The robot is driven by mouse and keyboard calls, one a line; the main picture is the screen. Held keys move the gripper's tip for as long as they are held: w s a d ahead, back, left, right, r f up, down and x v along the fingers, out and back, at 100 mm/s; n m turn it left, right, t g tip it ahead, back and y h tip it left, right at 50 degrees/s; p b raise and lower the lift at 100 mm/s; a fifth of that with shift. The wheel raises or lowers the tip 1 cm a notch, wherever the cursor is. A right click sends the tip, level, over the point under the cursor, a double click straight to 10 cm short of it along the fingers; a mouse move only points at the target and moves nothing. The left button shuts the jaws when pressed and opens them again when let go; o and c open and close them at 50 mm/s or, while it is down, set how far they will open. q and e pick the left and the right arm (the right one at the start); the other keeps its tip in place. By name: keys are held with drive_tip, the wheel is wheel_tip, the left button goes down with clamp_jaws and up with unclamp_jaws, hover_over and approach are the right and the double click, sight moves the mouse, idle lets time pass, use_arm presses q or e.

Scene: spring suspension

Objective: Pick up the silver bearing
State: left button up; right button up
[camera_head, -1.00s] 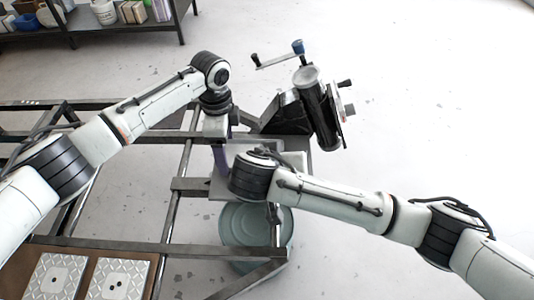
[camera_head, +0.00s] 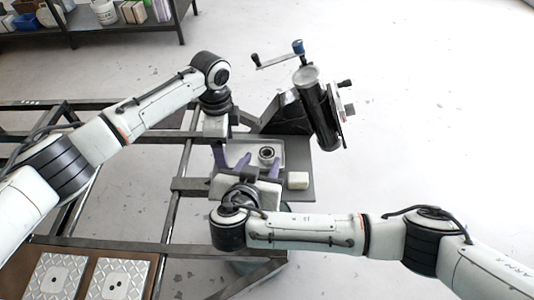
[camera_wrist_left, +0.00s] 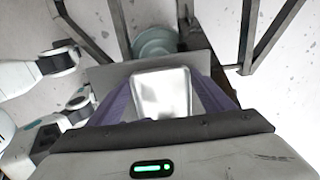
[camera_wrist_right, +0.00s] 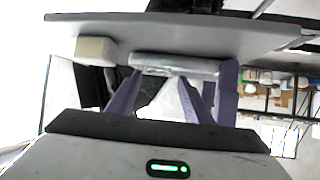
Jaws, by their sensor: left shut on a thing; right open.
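The silver bearing (camera_head: 267,154) is a dark-centred ring in the pale metal tray (camera_head: 235,147), towards its right side. My left gripper (camera_head: 222,158) is at the tray's left side, pointing down. In the left wrist view its purple fingers (camera_wrist_left: 162,98) stand on both sides of the tray (camera_wrist_left: 165,92), shut on it. My right gripper (camera_head: 260,165) is open, with purple fingers at the tray's front edge, close to the bearing. In the right wrist view its fingers (camera_wrist_right: 172,95) are apart below the tray edge (camera_wrist_right: 175,65). The bearing is not visible in either wrist view.
The tray lies on a grey plate (camera_head: 303,158) on a metal frame. A cream block (camera_head: 298,180) sits at its right front. A dark cylinder fixture with crank handles (camera_head: 318,110) stands behind it. A round teal container (camera_wrist_left: 155,43) is below.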

sight(267, 154)
drive_tip(key=x, duration=0.4)
drive_tip(key=shift+w+d+f, duration=0.15)
drive_tip(key=shift+w+d, duration=0.1)
drive_tip(key=shift+w, duration=0.05)
drive_tip(key=c, duration=0.9)
use_arm(q)
drive_tip(key=o, duration=1.2)
use_arm(e)
wheel_tip(267, 154, up, 10)
use_arm(q)
drive_tip(key=shift+r, duration=0.15)
wheel_tip(267, 154, up, 12)
drive_tip(key=shift+f, duration=0.1)
